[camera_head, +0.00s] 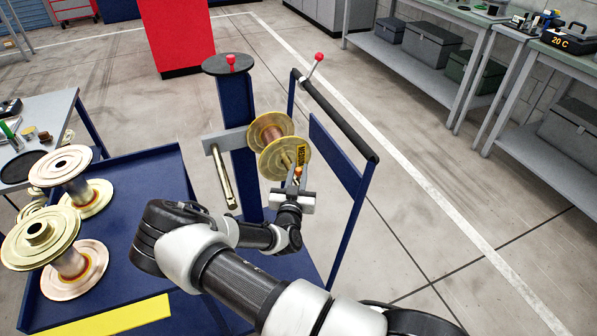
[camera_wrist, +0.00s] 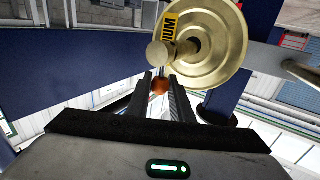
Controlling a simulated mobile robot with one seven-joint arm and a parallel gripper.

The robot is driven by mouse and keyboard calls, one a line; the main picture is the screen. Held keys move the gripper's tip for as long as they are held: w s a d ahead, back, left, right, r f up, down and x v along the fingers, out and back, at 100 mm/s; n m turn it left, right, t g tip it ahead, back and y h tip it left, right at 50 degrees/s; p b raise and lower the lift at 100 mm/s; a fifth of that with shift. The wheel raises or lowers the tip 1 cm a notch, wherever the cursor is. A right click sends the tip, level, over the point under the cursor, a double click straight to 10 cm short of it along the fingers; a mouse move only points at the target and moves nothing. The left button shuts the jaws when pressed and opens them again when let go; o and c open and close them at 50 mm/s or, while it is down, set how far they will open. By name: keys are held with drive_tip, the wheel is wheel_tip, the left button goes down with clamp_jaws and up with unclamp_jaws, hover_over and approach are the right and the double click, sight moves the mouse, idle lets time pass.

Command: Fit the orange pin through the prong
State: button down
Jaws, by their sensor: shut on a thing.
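The orange pin (camera_head: 299,171) shows as a small orange knob between my fingertips; in the wrist view its rounded end (camera_wrist: 160,86) sits between the two jaws. My gripper (camera_head: 296,182) is shut on it, just in front of and below the gold spool (camera_head: 274,164). The spool sits on a metal prong, whose end (camera_wrist: 158,53) sticks out just above the pin in the wrist view. I cannot tell whether the pin touches the prong or enters a hole. A yellow label (camera_head: 302,154) hangs beside the prong.
A second, bare prong (camera_head: 223,180) sticks out from the crossbar (camera_head: 222,141) on the left. The blue post (camera_head: 236,120) stands behind. A black-topped rail (camera_head: 338,116) runs close on the right. Several spools (camera_head: 38,238) stand on the blue cart at left.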

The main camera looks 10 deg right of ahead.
drive_tip(key=shift+f+b, duration=0.6)
drive_tip(key=shift+f, duration=0.4)
drive_tip(key=c, duration=1.5)
unclamp_jaws()
drive_tip(key=p+v, duration=0.1)
drive_tip(key=v, duration=1.6)
drive_tip(key=shift+s, duration=0.2)
